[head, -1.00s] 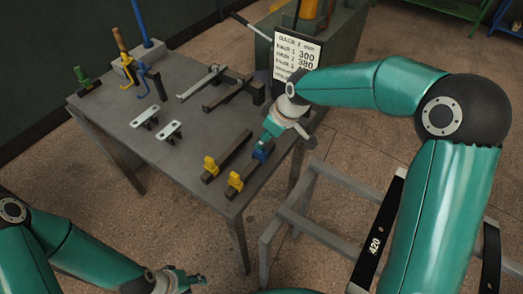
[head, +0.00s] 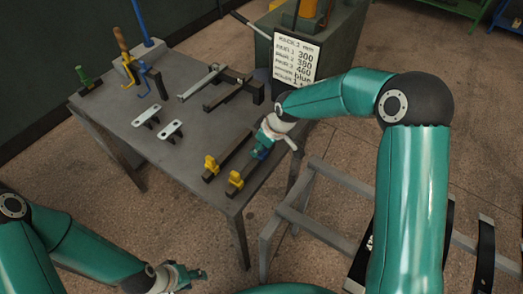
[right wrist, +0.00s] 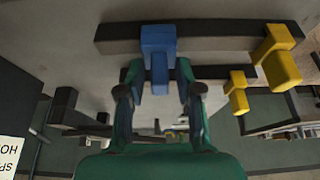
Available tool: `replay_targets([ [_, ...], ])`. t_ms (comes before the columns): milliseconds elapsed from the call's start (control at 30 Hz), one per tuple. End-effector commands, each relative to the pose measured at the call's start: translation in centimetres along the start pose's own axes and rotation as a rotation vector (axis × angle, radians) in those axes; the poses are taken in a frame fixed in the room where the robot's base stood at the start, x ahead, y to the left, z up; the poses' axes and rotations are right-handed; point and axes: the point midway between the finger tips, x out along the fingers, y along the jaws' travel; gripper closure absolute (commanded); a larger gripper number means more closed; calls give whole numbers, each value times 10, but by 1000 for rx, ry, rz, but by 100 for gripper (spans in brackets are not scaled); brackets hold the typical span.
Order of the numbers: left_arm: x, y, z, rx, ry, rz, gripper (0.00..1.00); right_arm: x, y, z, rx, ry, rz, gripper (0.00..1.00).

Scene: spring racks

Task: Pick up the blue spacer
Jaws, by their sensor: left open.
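The blue spacer (head: 260,154) sits on the far part of the front dark bar on the table, partly hidden by my right gripper (head: 264,143) in the head view. In the right wrist view the blue spacer (right wrist: 158,42) is on a dark bar, and its narrow part lies between the two fingers of my right gripper (right wrist: 159,75). The fingers flank it with small gaps showing, so the gripper looks open around it. My left gripper (head: 191,278) is open and empty, low in the head view and away from the table.
Yellow blocks (head: 211,165) (head: 236,179) sit at the near ends of two dark bars. White-topped pieces (head: 170,130), grey bars (head: 202,82) and upright tools (head: 124,45) stand on the table (head: 150,155). A sign (head: 297,62) stands behind; a grey rack frame (head: 330,190) is right.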

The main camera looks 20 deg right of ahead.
Motion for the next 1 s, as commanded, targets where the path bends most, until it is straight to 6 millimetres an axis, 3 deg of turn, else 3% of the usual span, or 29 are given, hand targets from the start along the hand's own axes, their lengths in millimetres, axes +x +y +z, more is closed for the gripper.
replay_targets([
  [100, 0, 0, 0, 0, 0, 0, 55, 0, 0, 0, 0, 0, 0, 86],
  [567, 2, -1, 0, 0, 0, 0, 55, -8, 1, -3, 0, 1, 2, 87],
  [767, 5, -2, 0, 0, 0, 0, 55, -28, 1, -12, 0, 4, 4, 87],
  [1000, 11, -4, 0, 0, 0, 0, 55, -72, 1, -31, -1, 6, 5, 87],
])
